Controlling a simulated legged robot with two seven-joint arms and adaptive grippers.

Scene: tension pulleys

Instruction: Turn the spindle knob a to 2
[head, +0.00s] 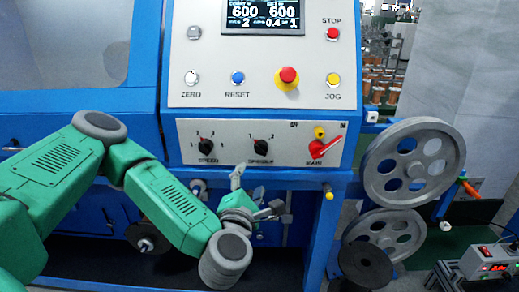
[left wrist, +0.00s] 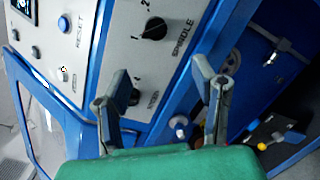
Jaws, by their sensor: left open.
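The spindle knob (head: 261,146) is a black rotary knob on the light lower panel, with the label SPINDLE below it and the numbers 1 and 2 above. The knob also shows in the left wrist view (left wrist: 153,28), near the top, beyond the fingertips. Which number it points at is too small to tell for sure. My left gripper (head: 256,190) is open and empty, below the knob and apart from it. Its two spread fingers (left wrist: 162,75) show in the left wrist view, with the knob above the gap between them. My right gripper is not in view.
The black speed knob (head: 206,146) is left of the spindle knob, and the red main switch (head: 322,149) is right of it. Buttons and a display (head: 263,17) are above. Grey pulleys (head: 409,162) stand at the right. A blue ledge runs under the panel.

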